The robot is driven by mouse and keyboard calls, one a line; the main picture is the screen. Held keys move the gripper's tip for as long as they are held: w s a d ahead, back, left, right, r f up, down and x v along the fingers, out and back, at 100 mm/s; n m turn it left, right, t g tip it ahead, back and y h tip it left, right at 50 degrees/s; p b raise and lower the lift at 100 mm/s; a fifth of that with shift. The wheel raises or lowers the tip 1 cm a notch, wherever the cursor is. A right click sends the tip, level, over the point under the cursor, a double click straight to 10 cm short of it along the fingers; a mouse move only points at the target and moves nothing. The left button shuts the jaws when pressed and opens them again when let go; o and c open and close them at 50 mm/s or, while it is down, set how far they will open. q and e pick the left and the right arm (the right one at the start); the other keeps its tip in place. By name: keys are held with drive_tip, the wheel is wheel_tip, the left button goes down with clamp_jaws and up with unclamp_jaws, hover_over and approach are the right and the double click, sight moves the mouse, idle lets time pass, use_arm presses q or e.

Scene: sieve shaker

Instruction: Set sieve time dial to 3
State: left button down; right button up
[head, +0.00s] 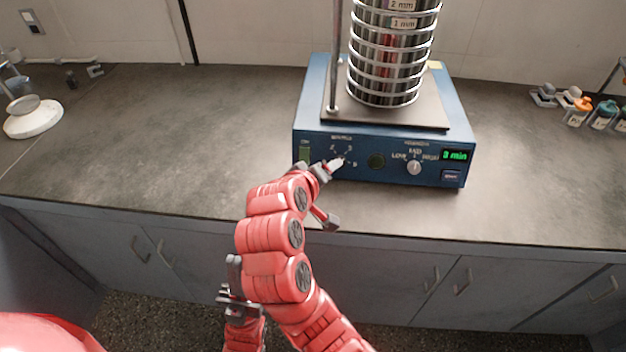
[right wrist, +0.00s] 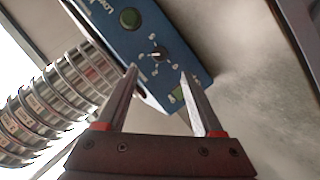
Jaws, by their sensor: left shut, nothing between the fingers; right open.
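The blue sieve shaker (head: 387,172) stands on the counter with its front panel facing me. Its time dial (head: 338,163) is at the panel's left, partly covered by my right gripper; its exact pointer setting is hard to read. The green display (head: 455,156) appears to read "3 min". My right gripper (head: 327,196) is open at the panel's left. My left gripper (head: 234,260) is shut and empty, low in front of the counter.
A sieve stack (head: 390,60) and a metal rod (head: 335,60) stand on the shaker. A second knob marked LOW, MED (head: 414,167) is to the right. Small bottles (head: 578,112) stand far right, a white round device (head: 33,117) far left. The counter between is clear.

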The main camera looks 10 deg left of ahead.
drive_tip(key=p+v, duration=0.2)
drive_tip(key=v, duration=0.5)
drive_tip(key=shift+s+r, duration=0.15)
drive_tip(key=shift+s, duration=0.2)
drive_tip(key=shift+w+a, duration=0.1)
